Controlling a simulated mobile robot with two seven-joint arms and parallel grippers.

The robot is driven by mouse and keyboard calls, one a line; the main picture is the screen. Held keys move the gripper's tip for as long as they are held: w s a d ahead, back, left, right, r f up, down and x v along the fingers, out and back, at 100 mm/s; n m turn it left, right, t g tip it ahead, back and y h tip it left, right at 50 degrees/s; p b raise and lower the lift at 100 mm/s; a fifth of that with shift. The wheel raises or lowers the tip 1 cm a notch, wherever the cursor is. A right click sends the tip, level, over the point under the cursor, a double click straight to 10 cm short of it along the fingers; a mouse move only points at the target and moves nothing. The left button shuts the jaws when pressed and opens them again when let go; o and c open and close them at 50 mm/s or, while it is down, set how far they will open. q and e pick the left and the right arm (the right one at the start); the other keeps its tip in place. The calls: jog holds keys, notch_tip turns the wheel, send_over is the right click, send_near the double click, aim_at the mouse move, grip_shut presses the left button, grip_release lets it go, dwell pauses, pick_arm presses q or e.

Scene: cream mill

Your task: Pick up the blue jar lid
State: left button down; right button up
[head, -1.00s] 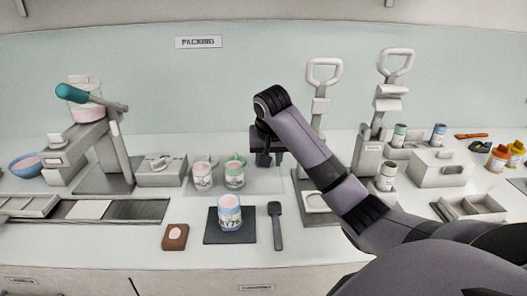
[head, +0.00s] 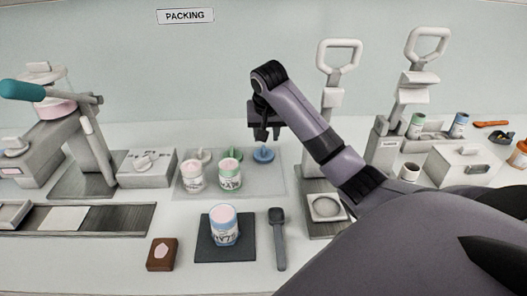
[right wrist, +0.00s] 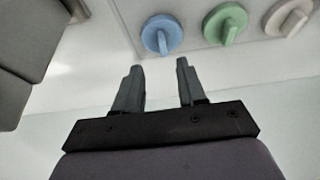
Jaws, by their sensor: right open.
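The blue jar lid (head: 263,154) lies on a pale mat (head: 256,185), to the right of a green-labelled jar. It also shows in the right wrist view (right wrist: 161,35) as a round blue disc with a raised grip bar, next to a green lid (right wrist: 225,23) and a whitish lid (right wrist: 289,17). My right gripper (head: 264,136) is above and close to the blue lid in the head view. In the right wrist view its two fingers (right wrist: 157,72) are apart with nothing between them, just short of the blue lid. My left gripper is not in view.
A white-labelled jar (head: 192,175) and a green-labelled jar (head: 230,174) stand on the mat, left of the blue lid. A blue-labelled jar (head: 224,226) stands on a dark pad in front, beside a dark spatula (head: 278,240). A press (head: 326,208) stands to the right.

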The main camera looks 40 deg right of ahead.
aim_at(264, 148)
jog(key=x, duration=0.3)
jog(key=a+x, duration=0.1)
jog(key=x, duration=0.1)
jog(key=shift+f+p, duration=0.3)
jog(key=shift+c, duration=0.3)
grip_shut()
jog(key=shift+d+r, duration=0.1)
jog(key=shift+r, duration=0.1)
